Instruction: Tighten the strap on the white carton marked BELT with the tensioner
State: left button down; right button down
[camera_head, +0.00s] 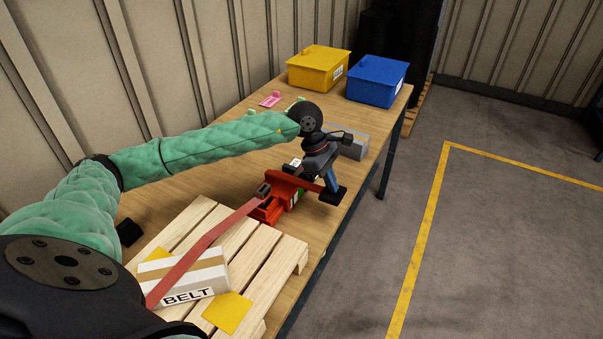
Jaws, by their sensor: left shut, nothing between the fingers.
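The white carton marked BELT (203,281) sits on a wooden pallet at the near end of the table. A reddish strap (212,236) runs from the carton up to the red tensioner (268,209), which stands just beyond the pallet. A red bar on the tensioner reaches right to a black end piece (333,196). My left gripper (329,181) points down at that end piece, above or against it; I cannot tell whether they touch. It is shut with nothing held, and its fingertips are partly hidden. My right gripper is out of view.
The pallet (288,257) also carries yellow sheets. A grey block (352,147) lies behind my left gripper. A yellow bin (318,70), a blue bin (376,82) and a small pink item (270,99) are at the far end. Open floor lies right of the table.

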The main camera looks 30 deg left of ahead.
pick_arm(q)
jog(key=shift+f, duration=0.45)
jog(key=shift+r, duration=0.4)
jog(key=shift+a+r, duration=0.15)
jog(key=shift+r, duration=0.6)
jog(key=shift+v, duration=1.3)
jog(key=shift+r, duration=0.2)
jog(key=shift+v, duration=1.3)
jog(key=shift+r, duration=0.15)
